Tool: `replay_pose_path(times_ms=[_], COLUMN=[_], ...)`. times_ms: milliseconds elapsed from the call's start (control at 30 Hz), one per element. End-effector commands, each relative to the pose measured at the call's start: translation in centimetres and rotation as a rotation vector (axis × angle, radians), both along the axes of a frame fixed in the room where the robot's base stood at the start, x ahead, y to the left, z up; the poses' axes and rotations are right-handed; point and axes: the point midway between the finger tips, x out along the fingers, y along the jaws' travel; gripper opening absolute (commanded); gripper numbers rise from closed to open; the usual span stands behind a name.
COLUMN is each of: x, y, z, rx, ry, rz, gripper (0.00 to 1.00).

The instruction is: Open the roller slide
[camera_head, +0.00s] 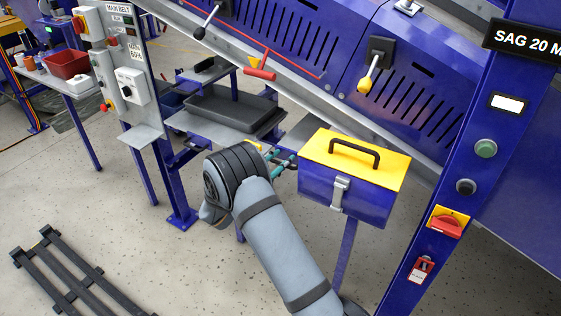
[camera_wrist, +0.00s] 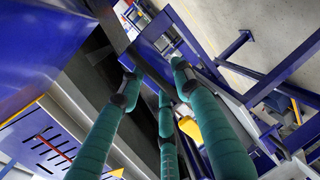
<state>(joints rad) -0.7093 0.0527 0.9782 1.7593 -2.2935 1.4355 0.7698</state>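No part is labelled as the roller slide, and I cannot tell for certain which part it is. My gripper (camera_head: 284,162) is low, between the dark tray and the blue toolbox, partly hidden behind my arm. In the wrist view its teal fingers (camera_wrist: 158,85) are spread apart, with no object visibly held between them. Whether a finger touches the dark surface beyond them is unclear.
A blue toolbox with yellow lid (camera_head: 328,182) stands right of my gripper. A dark tray (camera_head: 232,110) lies left of it on a shelf. A control post (camera_head: 465,150) stands at the right, a switch panel (camera_head: 118,60) at the left. A black rack (camera_head: 70,275) lies on the floor.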

Motion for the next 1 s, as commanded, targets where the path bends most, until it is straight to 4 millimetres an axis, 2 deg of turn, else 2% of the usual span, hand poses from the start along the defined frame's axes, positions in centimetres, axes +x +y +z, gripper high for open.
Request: replay_pose_path(times_ms=[167, 733, 1000], x=[0.0, -0.04, -0.05], y=[-0.02, 0.0, -0.01], z=[-0.02, -0.03, -0.05], rx=[0.0, 0.0, -0.001], ry=[0.0, 0.001, 0.001], rz=[0.0, -0.001, -0.001], gripper=[0.33, 0.0, 0.0])
